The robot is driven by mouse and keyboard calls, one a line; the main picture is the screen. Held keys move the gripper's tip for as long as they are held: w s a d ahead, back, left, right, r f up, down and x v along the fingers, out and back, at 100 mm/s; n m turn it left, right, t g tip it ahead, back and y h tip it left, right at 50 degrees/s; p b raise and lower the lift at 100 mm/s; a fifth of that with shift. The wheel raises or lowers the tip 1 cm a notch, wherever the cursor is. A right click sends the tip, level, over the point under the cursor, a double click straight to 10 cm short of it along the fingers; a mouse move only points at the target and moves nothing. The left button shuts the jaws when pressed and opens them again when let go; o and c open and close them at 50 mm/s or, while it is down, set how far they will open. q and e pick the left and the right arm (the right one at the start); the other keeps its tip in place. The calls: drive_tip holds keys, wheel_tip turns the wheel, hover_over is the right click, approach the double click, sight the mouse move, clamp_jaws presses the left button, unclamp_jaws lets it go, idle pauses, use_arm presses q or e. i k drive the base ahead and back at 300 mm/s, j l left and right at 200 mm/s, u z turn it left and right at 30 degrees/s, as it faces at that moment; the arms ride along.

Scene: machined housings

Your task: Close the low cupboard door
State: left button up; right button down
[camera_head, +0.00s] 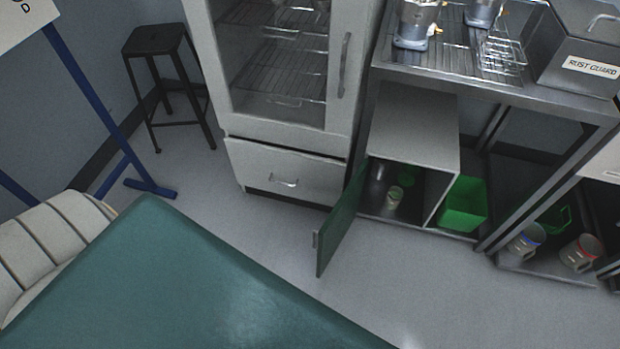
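The low cupboard (413,137) is a grey-white box standing on the lower shelf of a metal table. Its green door (341,232) stands open, hinged at the cupboard's left side and swung out toward the viewer. A small grey handle (316,240) is on the door's outer face near its free edge. Inside the cupboard a small light-coloured container with a green mark (394,197) and a dim grey object show; the rest of the inside is dark. Neither of my grippers is in view.
A green-topped surface (190,285) fills the lower left foreground. A white glass-fronted cabinet with a drawer (283,172) stands left of the cupboard. A green bin (463,203) stands right of it. A black stool (155,42) is at back left. Floor (420,285) before the door is clear.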

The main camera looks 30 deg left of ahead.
sight(331, 234)
drive_tip(key=k+j+z, duration=0.1)
drive_tip(key=j, duration=0.35)
drive_tip(key=k+j+z, duration=0.1)
drive_tip(key=j, duration=0.35)
drive_tip(key=k+j+z, duration=0.1)
drive_tip(key=j, duration=0.3)
drive_tip(key=k+j+z, duration=0.1)
drive_tip(key=j, duration=0.3)
drive_tip(key=k+j+z, duration=0.1)
drive_tip(key=j, duration=0.3)
drive_tip(key=i+j+z, duration=0.15)
drive_tip(key=j, duration=0.15)
drive_tip(key=i+j+z, duration=0.15)
drive_tip(key=j, duration=0.15)
drive_tip(key=i+j+z, duration=0.15)
drive_tip(key=j, duration=0.15)
drive_tip(key=j+z, duration=0.2)
drive_tip(key=z, duration=0.15)
